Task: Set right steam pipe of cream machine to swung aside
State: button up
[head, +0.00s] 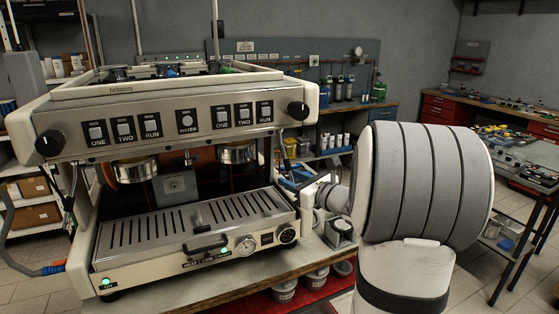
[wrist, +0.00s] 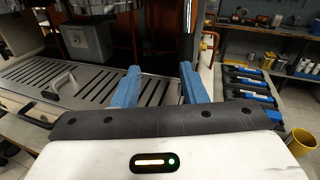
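The cream machine (head: 165,125) stands on a bench at the left of the head view, with a slotted drip tray (head: 195,222) and a row of labelled switches. I cannot make out its right steam pipe for certain in the head view, where my arm and gripper cover part of the machine's right side. In the wrist view a thin upright metal piece (wrist: 187,15) above the right finger may be this pipe; its lower end is unclear. My gripper (wrist: 159,84) has its two blue fingers well apart at the tray's right end. Nothing is seen held between them.
A blue-edged shelf unit with jars stands behind the machine. A workbench with red drawers (head: 445,109) is at the back right. Tubs (head: 284,290) sit on a red shelf below the bench. A yellow cup (wrist: 301,141) shows at right in the wrist view.

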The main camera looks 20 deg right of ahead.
aim_at(291, 169)
jog(key=shift+w+d+r+m+t+h, duration=0.1)
jog(key=shift+d+m+h, duration=0.1)
jog(key=shift+d, duration=0.15)
jog(key=shift+w+d+r+m+t+h, duration=0.1)
jog(key=shift+d+m, duration=0.1)
jog(key=shift+d, duration=0.2)
jog(key=shift+d+r+m+t+h, duration=0.1)
jog(key=shift+d+m, duration=0.1)
jog(key=shift+d, duration=0.15)
jog(key=shift+w+d, duration=0.2)
jog(key=shift+d, duration=0.05)
jog(key=p+x, duration=0.2)
jog(key=x, duration=0.5)
jog(key=shift+w, duration=0.25)
jog(key=shift+r, duration=0.1)
jog(key=shift+c, duration=0.6)
